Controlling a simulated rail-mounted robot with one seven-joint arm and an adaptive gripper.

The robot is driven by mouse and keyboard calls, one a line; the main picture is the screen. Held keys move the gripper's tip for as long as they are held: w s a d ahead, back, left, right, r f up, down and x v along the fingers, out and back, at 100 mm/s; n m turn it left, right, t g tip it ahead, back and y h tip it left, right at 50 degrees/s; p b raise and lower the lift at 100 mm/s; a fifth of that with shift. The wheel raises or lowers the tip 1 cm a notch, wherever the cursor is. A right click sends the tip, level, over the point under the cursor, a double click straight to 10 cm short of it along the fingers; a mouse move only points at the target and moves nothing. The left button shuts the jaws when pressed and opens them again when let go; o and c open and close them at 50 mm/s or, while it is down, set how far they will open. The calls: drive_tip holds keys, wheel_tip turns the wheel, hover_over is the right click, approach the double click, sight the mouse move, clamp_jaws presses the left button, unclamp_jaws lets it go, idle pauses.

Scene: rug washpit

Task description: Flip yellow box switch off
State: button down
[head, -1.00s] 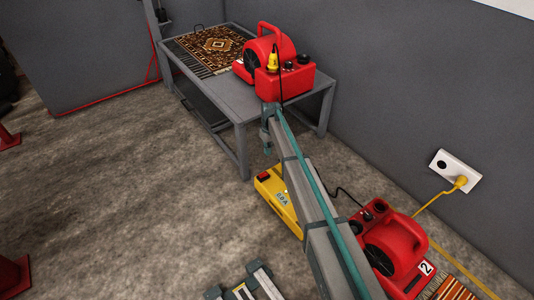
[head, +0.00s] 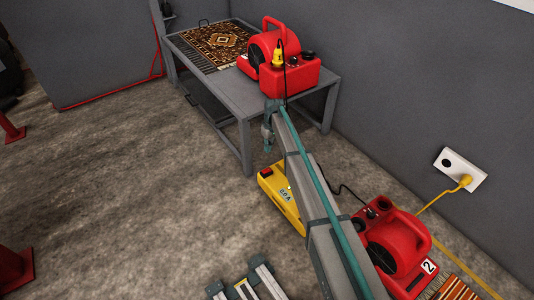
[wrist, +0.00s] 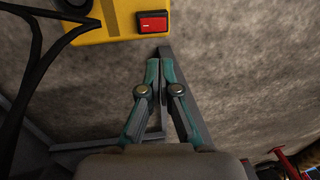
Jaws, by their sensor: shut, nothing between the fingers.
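The yellow box (head: 284,204) lies on the floor, partly behind my arm in the head view. Its red rocker switch (head: 266,171) is at its far end. In the wrist view the yellow box (wrist: 99,27) is at the top left, with the red switch (wrist: 152,22) in full view. I cannot tell which side of the rocker is pressed. My gripper (wrist: 160,64) is shut and empty, its tips just below the switch in the picture and apart from it. In the head view my gripper (head: 268,147) hangs just above the switch in the picture.
A grey table (head: 240,105) stands behind, with a red blower (head: 290,75) and a patterned rug (head: 215,42) on it. Another red blower (head: 395,245) is at the right. Black cables (wrist: 35,60) lie by the box. Open floor (head: 130,190) is at the left.

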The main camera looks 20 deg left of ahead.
sight(264, 171)
drive_tip(key=f+b, duration=0.1)
drive_tip(key=f, duration=0.3)
drive_tip(key=s+f+b, duration=0.1)
drive_tip(key=f+b, duration=0.1)
drive_tip(key=f, duration=0.2)
drive_tip(key=a+f+b, duration=0.1)
drive_tip(key=f+b, duration=0.1)
drive_tip(key=f, duration=0.3)
drive_tip(key=shift+s+a, duration=0.1)
drive_tip(key=shift+s, duration=0.1)
